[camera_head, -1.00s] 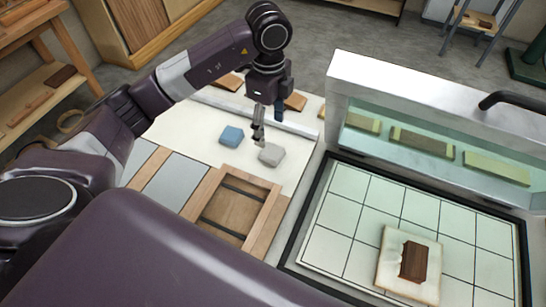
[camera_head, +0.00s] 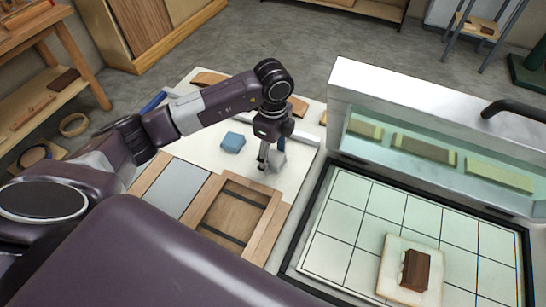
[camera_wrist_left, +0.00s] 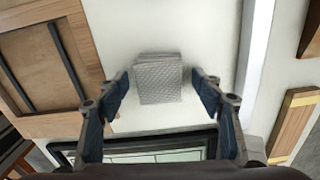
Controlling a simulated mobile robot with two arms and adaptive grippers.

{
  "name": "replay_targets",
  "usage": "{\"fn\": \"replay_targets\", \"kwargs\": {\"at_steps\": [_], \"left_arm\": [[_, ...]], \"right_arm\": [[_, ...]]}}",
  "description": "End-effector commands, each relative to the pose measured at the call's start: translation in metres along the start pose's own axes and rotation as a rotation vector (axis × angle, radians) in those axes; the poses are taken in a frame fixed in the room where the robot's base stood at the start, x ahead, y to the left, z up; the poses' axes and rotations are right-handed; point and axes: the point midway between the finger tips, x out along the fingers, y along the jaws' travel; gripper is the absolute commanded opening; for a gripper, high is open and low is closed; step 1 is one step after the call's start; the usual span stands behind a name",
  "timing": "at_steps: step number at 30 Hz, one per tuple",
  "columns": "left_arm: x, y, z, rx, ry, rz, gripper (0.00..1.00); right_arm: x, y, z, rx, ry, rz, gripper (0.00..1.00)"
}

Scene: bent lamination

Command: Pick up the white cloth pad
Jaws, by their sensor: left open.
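The white cloth pad (camera_head: 277,161) looks light grey and lies on the white worktop, partly hidden behind my left gripper in the head view. In the left wrist view the pad (camera_wrist_left: 159,78) shows a quilted top and lies between and just beyond the fingertips. My left gripper (camera_head: 266,160) is open, pointing down over the pad; in the wrist view its two fingers (camera_wrist_left: 160,88) stand apart on either side with gaps to the pad. My right gripper is not in view.
A blue pad (camera_head: 233,142) lies left of the gripper. A wooden frame (camera_head: 237,212) sits in front. At right stands an opened press with a gridded bed (camera_head: 345,214) holding a dark wood block (camera_head: 416,270) on a pale board. A metal rail edge (camera_wrist_left: 256,60) runs beside the pad.

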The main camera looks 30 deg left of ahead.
Motion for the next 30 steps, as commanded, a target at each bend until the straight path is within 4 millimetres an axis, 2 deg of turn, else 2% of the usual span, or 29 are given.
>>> {"fn": "replay_targets", "kwargs": {"at_steps": [5, 15, 25, 30], "left_arm": [[0.0, 0.0, 0.0, 0.001, 0.0, 0.0, 0.6], [0.0, 0.0, 0.0, 0.0, -0.001, 0.0, 0.23], [-0.003, 0.0, 0.0, 0.0, -0.001, -0.001, 0.23], [-0.017, -0.001, 0.0, 0.002, 0.0, -0.003, 0.23]], "right_arm": [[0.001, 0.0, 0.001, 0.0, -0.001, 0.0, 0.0], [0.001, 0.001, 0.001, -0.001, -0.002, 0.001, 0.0], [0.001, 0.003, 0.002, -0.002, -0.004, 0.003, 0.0], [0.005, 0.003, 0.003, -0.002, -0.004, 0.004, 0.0]]}}
